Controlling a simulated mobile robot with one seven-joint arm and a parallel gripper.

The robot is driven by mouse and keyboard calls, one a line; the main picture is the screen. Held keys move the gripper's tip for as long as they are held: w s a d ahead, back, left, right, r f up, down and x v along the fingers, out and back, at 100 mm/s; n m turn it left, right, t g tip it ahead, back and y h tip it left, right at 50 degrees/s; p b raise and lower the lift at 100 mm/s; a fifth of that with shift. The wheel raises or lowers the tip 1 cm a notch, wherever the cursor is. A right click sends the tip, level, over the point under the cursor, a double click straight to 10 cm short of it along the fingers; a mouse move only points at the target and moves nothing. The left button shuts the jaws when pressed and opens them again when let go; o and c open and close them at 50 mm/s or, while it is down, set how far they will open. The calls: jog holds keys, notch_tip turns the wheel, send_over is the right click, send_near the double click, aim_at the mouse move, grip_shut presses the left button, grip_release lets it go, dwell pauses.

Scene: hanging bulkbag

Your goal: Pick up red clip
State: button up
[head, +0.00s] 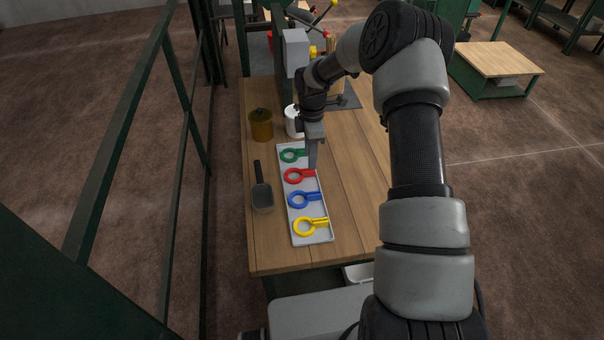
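The red clip (294,176) lies on a pale tray (298,235) on the wooden table, between the green clip (290,155) and the blue clip (301,200). It has a round ring on the left and a handle pointing right. The yellow clip (305,227) lies nearest on the same tray. My gripper (312,168) points down at the handle end of the red clip and hides part of that end. I cannot tell whether the fingers touch the clip or how far apart they are.
A dark scoop (262,192) lies left of the tray. An amber jar (261,125) and a white container (292,121) stand behind it. The table (348,185) is bare to the right of the tray. A green metal frame (180,150) runs along the left.

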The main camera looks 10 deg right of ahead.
aim_at(300, 173)
jog(key=shift+w+f+p, duration=0.1)
jog(key=shift+f+p, duration=0.2)
jog(key=shift+f, duration=2.35)
grip_shut()
